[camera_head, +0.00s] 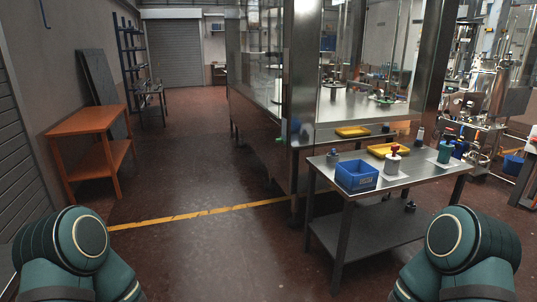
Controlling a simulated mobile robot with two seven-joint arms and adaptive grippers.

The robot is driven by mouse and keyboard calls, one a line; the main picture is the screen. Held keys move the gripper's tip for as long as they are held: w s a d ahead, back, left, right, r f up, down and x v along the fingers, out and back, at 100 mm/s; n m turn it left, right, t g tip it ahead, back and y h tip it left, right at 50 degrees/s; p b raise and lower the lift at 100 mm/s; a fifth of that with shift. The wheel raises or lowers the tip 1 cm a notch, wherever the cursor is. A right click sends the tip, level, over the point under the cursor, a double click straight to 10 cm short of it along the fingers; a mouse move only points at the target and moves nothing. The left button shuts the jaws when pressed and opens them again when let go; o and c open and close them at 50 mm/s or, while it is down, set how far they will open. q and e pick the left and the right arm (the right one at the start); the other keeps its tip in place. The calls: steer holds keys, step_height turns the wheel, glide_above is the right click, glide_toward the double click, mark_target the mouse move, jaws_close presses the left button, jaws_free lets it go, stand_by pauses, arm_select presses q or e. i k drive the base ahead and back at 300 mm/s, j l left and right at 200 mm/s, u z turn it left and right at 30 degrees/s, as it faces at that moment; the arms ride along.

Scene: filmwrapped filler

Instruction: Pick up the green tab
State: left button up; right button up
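A small green piece (283,129) shows at the lower edge of the glass enclosure, left of its steel corner post; it may be the green tab, but it is too small to tell. A teal-green container (445,153) with a dark top stands at the right of the steel table. Neither of my grippers is in view. Only rounded teal links of my two arms show at the bottom left and bottom right, well short of the table.
An orange bench (92,122) stands at the left wall. The floor between is clear, crossed by a yellow line (190,214).

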mark_target(281, 140)
steer(key=i+u, duration=0.2)
steer(key=i, duration=1.25)
steer(key=i+z, duration=0.2)
steer(key=i, duration=0.2)
steer(key=i+j+z, duration=0.25)
steer(key=i, duration=0.2)
steer(key=i+j+z, duration=0.2)
steer(key=i, duration=0.2)
steer(key=i+j+z, duration=0.2)
steer(key=i+z, duration=0.25)
steer(key=i+j+z, duration=0.25)
steer(key=z, duration=0.2)
